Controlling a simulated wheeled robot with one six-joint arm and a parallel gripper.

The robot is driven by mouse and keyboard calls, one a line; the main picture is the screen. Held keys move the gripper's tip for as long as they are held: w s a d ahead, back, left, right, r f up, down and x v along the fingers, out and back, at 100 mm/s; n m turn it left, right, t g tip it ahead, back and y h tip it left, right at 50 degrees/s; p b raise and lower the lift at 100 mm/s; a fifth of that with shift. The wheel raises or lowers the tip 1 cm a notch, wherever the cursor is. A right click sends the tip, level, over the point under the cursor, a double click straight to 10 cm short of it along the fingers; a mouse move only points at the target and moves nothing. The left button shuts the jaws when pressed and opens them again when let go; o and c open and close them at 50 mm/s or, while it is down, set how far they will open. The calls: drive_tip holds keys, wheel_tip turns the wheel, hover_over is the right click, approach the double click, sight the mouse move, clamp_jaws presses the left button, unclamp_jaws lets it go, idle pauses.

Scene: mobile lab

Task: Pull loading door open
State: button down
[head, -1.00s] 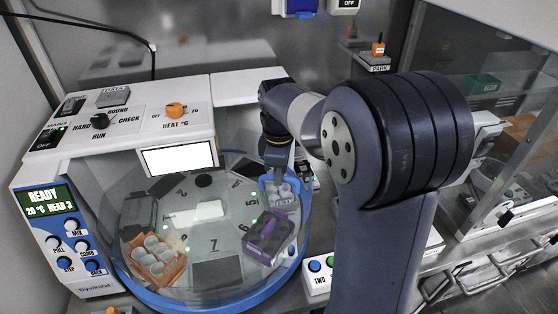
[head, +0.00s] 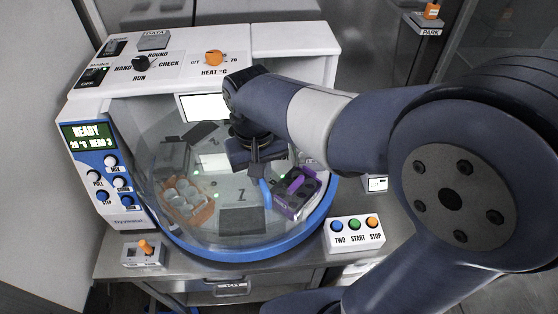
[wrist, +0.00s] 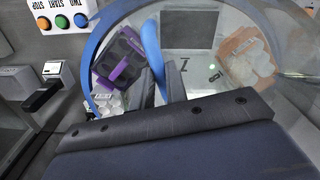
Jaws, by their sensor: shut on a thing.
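The loading door (head: 165,215) looks like a clear curved cover on the front of the white machine. Its edges are hard to make out. A blue bar-shaped handle (head: 265,193) stands in front of the clear cover, left of the purple rack. It also shows as a curved blue bar in the wrist view (wrist: 152,50). My gripper (head: 257,170) is shut on this handle. In the wrist view the fingers (wrist: 163,84) sit at the bar, and its lower end is hidden by them.
A blue rim (head: 245,255) curves around the machine's front. Inside are an orange rack (head: 188,205) with white cups and a purple rack (head: 300,190). A button box (head: 355,234) stands at right and a small lever box (head: 144,252) at front left, on the bench.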

sight(245, 194)
drive_tip(key=shift+s+a+m, duration=0.15)
drive_tip(key=shift+a+m, duration=0.35)
drive_tip(key=shift+a, duration=0.4)
drive_tip(key=shift+s+a+m, duration=0.15)
drive_tip(key=shift+a+m, duration=0.35)
drive_tip(key=shift+a, duration=0.4)
drive_tip(key=c, duration=1.4)
unclamp_jaws()
drive_tip(key=shift+r, duration=0.1)
wheel_tip(245, 194, up, 11)
drive_tip(key=shift+a+f, duration=0.1)
drive_tip(key=shift+f, duration=0.2)
